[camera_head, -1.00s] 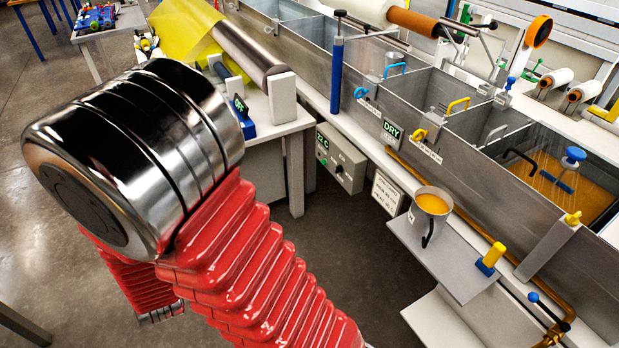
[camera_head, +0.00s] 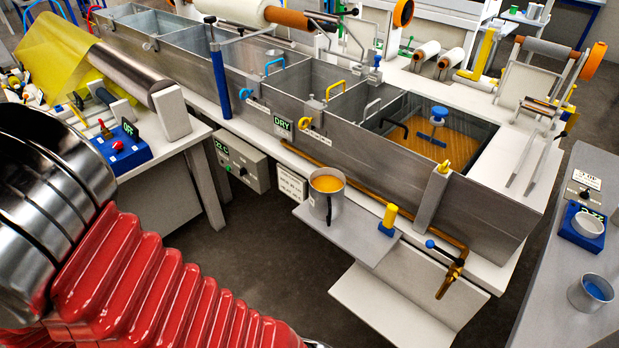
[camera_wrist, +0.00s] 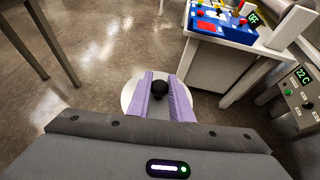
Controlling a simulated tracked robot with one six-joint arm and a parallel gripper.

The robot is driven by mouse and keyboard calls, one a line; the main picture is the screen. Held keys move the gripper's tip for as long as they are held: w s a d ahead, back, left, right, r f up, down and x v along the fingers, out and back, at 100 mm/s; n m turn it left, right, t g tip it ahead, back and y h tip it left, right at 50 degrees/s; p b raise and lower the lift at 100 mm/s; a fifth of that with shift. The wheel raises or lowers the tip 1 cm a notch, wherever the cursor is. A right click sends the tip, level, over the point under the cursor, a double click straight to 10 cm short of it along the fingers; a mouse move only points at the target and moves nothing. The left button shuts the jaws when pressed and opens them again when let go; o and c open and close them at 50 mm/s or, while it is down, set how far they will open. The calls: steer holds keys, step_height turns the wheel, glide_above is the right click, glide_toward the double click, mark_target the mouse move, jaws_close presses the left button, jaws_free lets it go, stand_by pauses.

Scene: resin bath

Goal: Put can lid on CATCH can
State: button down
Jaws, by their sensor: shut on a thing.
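In the wrist view my gripper (camera_wrist: 160,80) has two purple fingers shut on the black knob of the can lid (camera_wrist: 131,94), a pale round disc held above the floor. The fingers hide part of the lid. In the head view a grey metal can (camera_head: 327,205) with orange liquid and a dark handle stands upright and uncovered on a shelf before the tank; I cannot read its label, so I cannot confirm it is the CATCH can. My gripper and the lid do not show in the head view.
A long metal tank (camera_head: 350,140) with compartments runs behind the shelf (camera_head: 345,232). A yellow-topped post (camera_head: 389,217) and a brass tap (camera_head: 452,274) are right of the can. A can with blue contents (camera_head: 592,293) stands on the right bench. Open floor lies below my gripper.

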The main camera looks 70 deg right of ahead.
steer(key=s+d+r+m+g+h, duration=0.2)
steer(key=s+d+m+h, duration=0.15)
steer(key=d, duration=0.85)
steer(key=s+d+r+m+g+h, duration=0.2)
steer(key=s+d+r+m, duration=0.15)
steer(key=d, duration=0.85)
steer(key=s+d+r+m+g+h, duration=0.2)
steer(key=s+d, duration=0.3)
steer(key=d, duration=0.8)
steer(key=s+d+r+m+g, duration=0.2)
steer(key=s+d, duration=0.4)
steer(key=s, duration=0.4)
steer(key=s+d+r+m+g+h, duration=0.1)
steer(key=s+d+r+m+g, duration=0.2)
steer(key=s+d, duration=0.3)
steer(key=s+d+r+m+g, duration=0.2)
steer(key=s+d, duration=0.4)
steer(key=s, duration=0.8)
steer(key=shift+s+d+r+m+g, duration=0.15)
steer(key=shift+s+m+g, duration=0.35)
steer(key=shift+g, duration=0.5)
steer(key=shift+w+h, duration=0.1)
steer(key=shift+h, duration=0.15)
steer(key=shift+f, duration=2.9)
steer(key=shift+f, duration=0.1)
